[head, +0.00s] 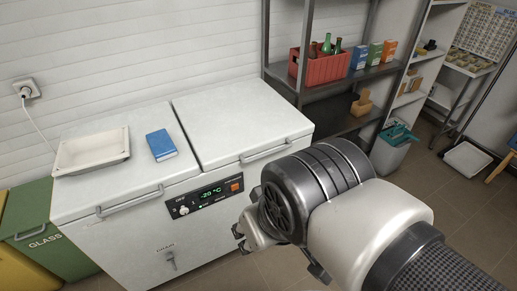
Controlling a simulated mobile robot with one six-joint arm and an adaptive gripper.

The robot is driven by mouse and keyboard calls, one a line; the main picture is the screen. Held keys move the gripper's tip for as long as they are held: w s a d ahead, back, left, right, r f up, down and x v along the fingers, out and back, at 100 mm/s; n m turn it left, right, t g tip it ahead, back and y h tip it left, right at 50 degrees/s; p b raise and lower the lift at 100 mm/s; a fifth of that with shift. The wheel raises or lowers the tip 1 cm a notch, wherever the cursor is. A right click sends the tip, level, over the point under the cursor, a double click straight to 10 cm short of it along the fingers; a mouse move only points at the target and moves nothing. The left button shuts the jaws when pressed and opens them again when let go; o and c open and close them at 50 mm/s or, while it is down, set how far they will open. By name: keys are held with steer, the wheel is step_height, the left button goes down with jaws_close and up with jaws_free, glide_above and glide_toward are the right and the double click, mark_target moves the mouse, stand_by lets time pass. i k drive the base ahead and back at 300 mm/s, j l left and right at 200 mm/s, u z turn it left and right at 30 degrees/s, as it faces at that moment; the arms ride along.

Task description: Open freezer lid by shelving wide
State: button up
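A white chest freezer (190,222) stands against the back wall with two lids side by side, both lying closed. The right lid (235,118), beside the dark metal shelving (325,95), has a bare top and a bar handle (265,151) along its front edge. The left lid (103,185) has a similar handle (130,202) and carries things on top. My gripper (241,238) is in front of the freezer's front face, below the right lid's handle. Its fingers are small and partly hidden by the wrist, so their opening is unclear.
A white tray (91,152) and a blue book (161,144) lie on the left lid. The shelving holds a red crate (322,68) with bottles and several boxes. A grey bucket (391,153) stands right of it. A green bin (38,235) stands left of the freezer.

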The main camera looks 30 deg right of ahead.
mark_target(225, 125)
steer(key=i+j, duration=0.1)
steer(key=i, duration=0.3)
steer(key=i+j+z, duration=0.15)
steer(key=i, duration=0.3)
